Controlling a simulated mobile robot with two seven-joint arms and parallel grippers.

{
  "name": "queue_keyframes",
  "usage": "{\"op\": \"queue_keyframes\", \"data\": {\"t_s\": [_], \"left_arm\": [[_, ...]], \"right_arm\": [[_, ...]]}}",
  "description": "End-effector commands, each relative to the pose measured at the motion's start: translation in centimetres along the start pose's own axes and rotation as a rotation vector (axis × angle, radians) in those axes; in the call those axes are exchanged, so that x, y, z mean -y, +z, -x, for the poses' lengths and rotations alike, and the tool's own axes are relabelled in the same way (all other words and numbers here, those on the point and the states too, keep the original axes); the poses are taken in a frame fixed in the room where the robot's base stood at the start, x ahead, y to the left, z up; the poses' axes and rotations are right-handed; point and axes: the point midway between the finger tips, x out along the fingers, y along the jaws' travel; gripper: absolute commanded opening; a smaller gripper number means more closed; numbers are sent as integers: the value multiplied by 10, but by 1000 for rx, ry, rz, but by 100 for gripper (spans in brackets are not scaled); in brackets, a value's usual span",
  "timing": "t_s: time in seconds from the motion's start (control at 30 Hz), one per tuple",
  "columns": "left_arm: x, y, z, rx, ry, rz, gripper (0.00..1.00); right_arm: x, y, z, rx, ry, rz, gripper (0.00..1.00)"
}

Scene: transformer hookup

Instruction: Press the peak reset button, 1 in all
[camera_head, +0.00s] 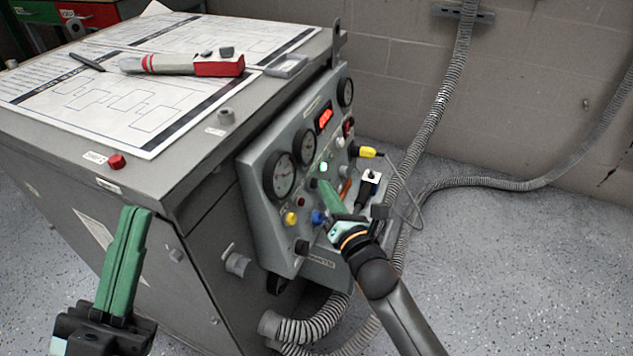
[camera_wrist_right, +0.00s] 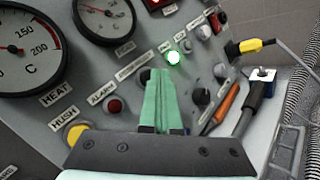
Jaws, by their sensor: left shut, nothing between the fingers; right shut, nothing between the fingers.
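The grey control panel (camera_head: 268,238) stands on the side of the cabinet. My right gripper (camera_head: 322,184) is shut and empty, its green fingertips close to the panel face below the lit green lamp (camera_head: 324,167). In the right wrist view the fingertips (camera_wrist_right: 158,72) lie beside a small dark button (camera_wrist_right: 145,76), partly hidden behind them. A long label (camera_wrist_right: 133,68) next to it is too blurred to read, so I cannot tell if this is the peak reset button. I cannot tell whether the fingertips touch it. My left gripper (camera_head: 134,212) is shut and empty, in front of the cabinet.
The panel carries gauges (camera_head: 281,176), a yellow button (camera_head: 290,218), a red alarm lamp (camera_wrist_right: 115,105), and a yellow plug (camera_head: 367,152) with a cable. A red-and-white tool (camera_head: 185,65) and drawings lie on the cabinet top (camera_head: 190,150). Grey hoses (camera_head: 440,100) run along the wall and floor.

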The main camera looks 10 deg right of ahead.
Motion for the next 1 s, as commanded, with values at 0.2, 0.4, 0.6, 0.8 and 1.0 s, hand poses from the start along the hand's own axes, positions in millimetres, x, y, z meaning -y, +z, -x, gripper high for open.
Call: {"op": "queue_keyframes", "data": {"t_s": [0.2,0.4,0.6,0.8,1.0], "left_arm": [[3,-6,-7,0,0,0,0],[3,-6,-6,0,0,0,0],[4,-8,-8,0,-1,0,0],[8,-16,-17,0,-1,0,0],[10,-22,-23,0,-1,0,0]], "right_arm": [[5,7,8,-1,0,2,0],[6,6,9,0,0,1,0],[8,9,12,-1,-1,1,0],[17,20,25,-2,-2,2,0],[27,29,38,-1,-2,2,0]]}}
